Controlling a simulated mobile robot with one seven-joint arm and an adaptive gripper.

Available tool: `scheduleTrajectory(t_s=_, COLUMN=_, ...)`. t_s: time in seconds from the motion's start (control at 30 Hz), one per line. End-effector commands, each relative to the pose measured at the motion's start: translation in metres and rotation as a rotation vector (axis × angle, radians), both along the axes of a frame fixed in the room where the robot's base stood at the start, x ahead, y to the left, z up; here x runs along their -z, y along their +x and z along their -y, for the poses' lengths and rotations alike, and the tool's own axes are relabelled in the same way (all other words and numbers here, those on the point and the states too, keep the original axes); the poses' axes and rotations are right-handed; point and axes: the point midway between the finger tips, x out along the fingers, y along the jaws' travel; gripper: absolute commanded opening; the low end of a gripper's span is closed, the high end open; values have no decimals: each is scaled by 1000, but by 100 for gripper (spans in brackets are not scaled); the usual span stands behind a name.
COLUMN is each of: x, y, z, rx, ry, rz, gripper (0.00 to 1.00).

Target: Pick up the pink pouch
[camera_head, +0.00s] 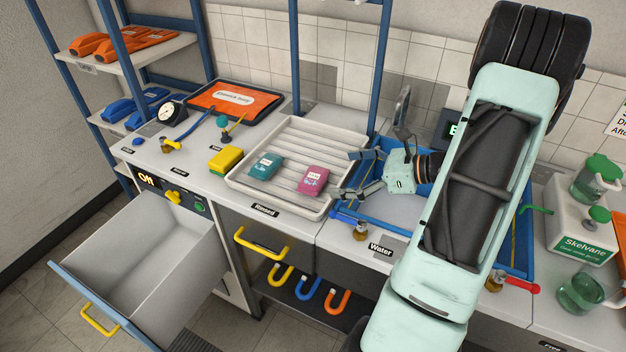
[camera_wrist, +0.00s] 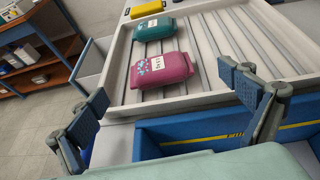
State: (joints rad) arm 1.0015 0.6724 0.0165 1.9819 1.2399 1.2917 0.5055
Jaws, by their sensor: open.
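The pink pouch (camera_head: 312,180) lies flat on the ribbed white tray (camera_head: 338,146), toward its front right part. It also shows in the wrist view (camera_wrist: 162,70), with a white label on top. A teal pouch (camera_head: 265,166) lies beside it on the left, apart from it. My gripper (camera_head: 352,174) is just right of the tray, over the left side of the blue-rimmed sink. Its fingers are spread wide and empty. In the wrist view, the pink pouch lies ahead, between the open fingers (camera_wrist: 165,105), and nothing covers it.
A yellow sponge (camera_head: 226,159) sits left of the tray. The blue-rimmed sink (camera_head: 516,250) with a faucet (camera_head: 402,105) is under my arm. An open drawer (camera_head: 150,255) juts out at front left. Green-lidded jars (camera_head: 597,178) stand at the right.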

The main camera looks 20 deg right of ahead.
Motion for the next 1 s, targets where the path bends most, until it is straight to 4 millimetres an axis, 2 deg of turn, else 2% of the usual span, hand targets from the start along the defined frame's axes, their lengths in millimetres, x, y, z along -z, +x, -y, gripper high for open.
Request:
scheduleTrajectory(t_s=0.1, x=8, y=14, z=-14, rx=-4, ry=0, rz=0, gripper=96)
scheduleTrajectory(t_s=0.37, x=18, y=27, z=-28, rx=-3, ry=-1, rz=-2, gripper=96)
scheduleTrajectory(t_s=0.6, x=34, y=49, z=-51, rx=-4, ry=-2, rz=-1, gripper=96)
scheduleTrajectory(t_s=0.87, x=36, y=54, z=-55, rx=-2, ry=-4, rz=-1, gripper=96)
scheduleTrajectory(t_s=1.0, x=36, y=54, z=-55, rx=-2, ry=-3, rz=0, gripper=83)
